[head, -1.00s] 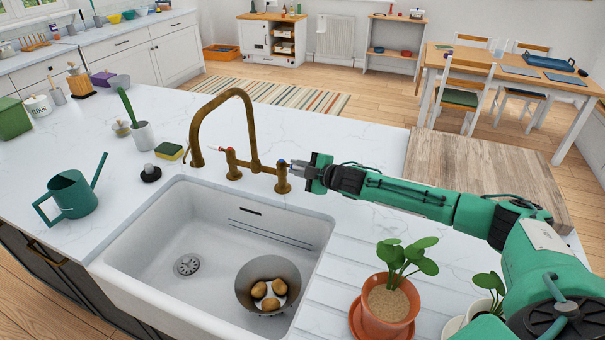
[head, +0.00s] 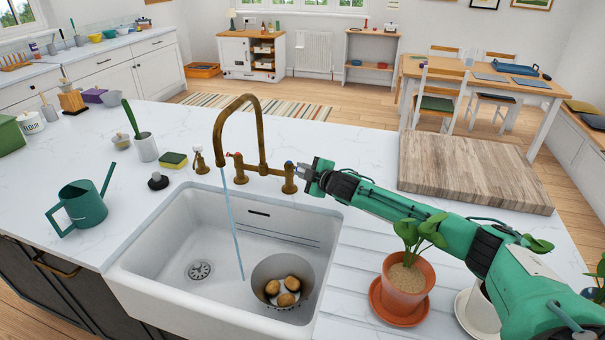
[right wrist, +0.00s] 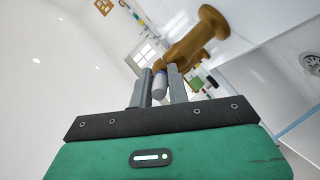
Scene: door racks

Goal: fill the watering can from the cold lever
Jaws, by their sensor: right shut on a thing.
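The brass tap (head: 262,135) stands behind the white sink (head: 150,255). A thin stream of water (head: 231,220) runs from its spout into the sink, ending close to the bowl of potatoes. My right gripper (head: 300,171) is at the tap's right side, shut on the cold lever (head: 288,164), which has a blue mark. The lever also shows between the fingers in the right wrist view (right wrist: 160,85). The green watering can (head: 84,205) stands upright on the counter left of the sink, away from the stream. My left gripper is out of view.
A grey bowl with several potatoes (head: 284,290) sits in the sink's right part. A sponge (head: 173,160), a brass dispenser (head: 200,160) and a dark round-based item (head: 158,181) stand behind the sink's left. A potted plant (head: 402,290) and wooden board (head: 470,175) are at right.

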